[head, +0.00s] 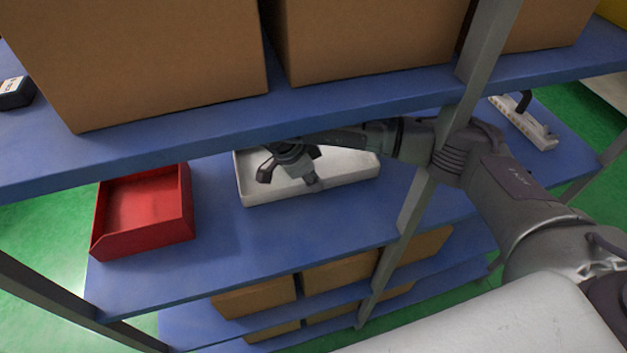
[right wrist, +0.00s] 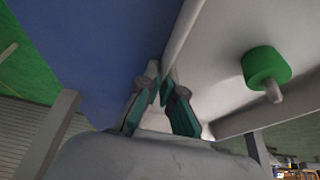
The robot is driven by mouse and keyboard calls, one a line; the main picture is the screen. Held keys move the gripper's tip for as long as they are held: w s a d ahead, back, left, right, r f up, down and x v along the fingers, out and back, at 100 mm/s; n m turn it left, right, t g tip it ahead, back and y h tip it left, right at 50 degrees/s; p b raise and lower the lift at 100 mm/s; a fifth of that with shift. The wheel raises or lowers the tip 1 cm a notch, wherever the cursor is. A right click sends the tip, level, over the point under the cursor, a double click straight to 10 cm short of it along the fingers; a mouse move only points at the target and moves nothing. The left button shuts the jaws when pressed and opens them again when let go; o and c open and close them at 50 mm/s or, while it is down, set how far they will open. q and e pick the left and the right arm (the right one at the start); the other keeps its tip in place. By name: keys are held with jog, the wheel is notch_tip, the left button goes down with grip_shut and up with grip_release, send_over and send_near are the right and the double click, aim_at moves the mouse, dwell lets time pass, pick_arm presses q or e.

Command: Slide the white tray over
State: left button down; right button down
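The white tray (head: 345,173) stands on the middle blue shelf, right of a red bin, partly covered by my right arm. My right gripper (head: 312,184) reaches in from the right and points down at the tray's near wall. In the right wrist view, its fingers (right wrist: 160,82) are close together on either side of the tray wall (right wrist: 183,35) and look shut on it. A green cylinder with a pale pin (right wrist: 266,68) is inside the tray. My left gripper is not in view.
The red bin (head: 146,212) stands left of the tray, with bare blue shelf between and in front. The upper shelf (head: 215,130) with cardboard boxes (head: 150,50) hangs close above. A grey upright (head: 408,215) is right of the tray. A white strip-shaped object (head: 522,124) lies farther right.

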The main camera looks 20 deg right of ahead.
jog(key=c, duration=1.2)
grip_release()
jog(key=shift+c, duration=0.2)
jog(key=shift+r, duration=0.1)
jog(key=shift+a+r, duration=0.15)
jog(key=shift+r, duration=0.15)
jog(key=v, duration=0.4)
jog(key=shift+a+r, duration=0.2)
jog(key=shift+a, duration=0.25)
send_near(259, 194)
jog(key=x, duration=0.5)
jog(key=shift+w, duration=0.1)
jog(key=shift+f, duration=0.1)
